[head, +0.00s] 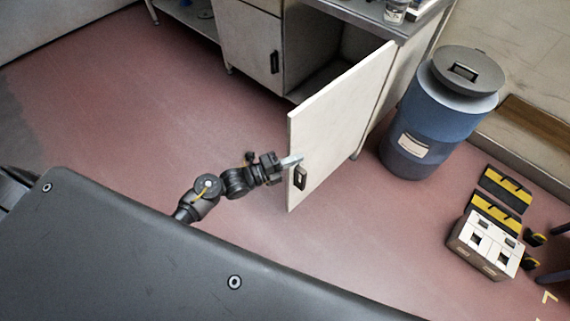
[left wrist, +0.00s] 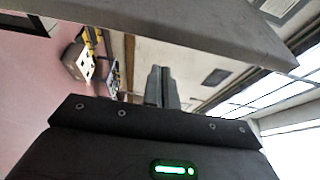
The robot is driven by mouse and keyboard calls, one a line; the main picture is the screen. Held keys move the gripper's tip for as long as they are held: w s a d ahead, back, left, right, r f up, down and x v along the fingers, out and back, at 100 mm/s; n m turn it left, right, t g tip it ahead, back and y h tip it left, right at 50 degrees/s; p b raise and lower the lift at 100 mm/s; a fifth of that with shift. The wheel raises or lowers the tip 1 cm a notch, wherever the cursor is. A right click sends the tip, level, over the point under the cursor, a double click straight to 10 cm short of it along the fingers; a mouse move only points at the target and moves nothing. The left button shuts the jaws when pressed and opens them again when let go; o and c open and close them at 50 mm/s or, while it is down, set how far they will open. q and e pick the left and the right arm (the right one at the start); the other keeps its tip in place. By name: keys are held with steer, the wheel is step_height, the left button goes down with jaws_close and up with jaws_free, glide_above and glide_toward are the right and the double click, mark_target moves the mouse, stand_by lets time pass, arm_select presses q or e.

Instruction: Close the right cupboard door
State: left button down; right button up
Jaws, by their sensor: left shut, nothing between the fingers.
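The right cupboard door (head: 345,115) is white and stands wide open, swung out from the cupboard toward me. Its dark handle (head: 300,177) is near the door's free edge. My left gripper (head: 293,161) is shut and empty, with its fingertips at the door's free edge, just above the handle. I cannot tell whether they touch it. In the left wrist view the shut fingers (left wrist: 161,88) show below a pale panel edge. My right gripper is not in view.
The left cupboard door (head: 252,45) is closed. A blue barrel (head: 435,115) with a grey lid stands right of the open door. A white box (head: 487,243) and yellow-black items (head: 497,210) lie on the floor at right. Floor left of the door is clear.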

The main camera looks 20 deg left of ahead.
arm_select(q)
steer(key=shift+w+a, duration=0.3)
steer(key=shift+a, duration=0.4)
steer(key=shift+w+a, duration=0.25)
steer(key=shift+a, duration=0.4)
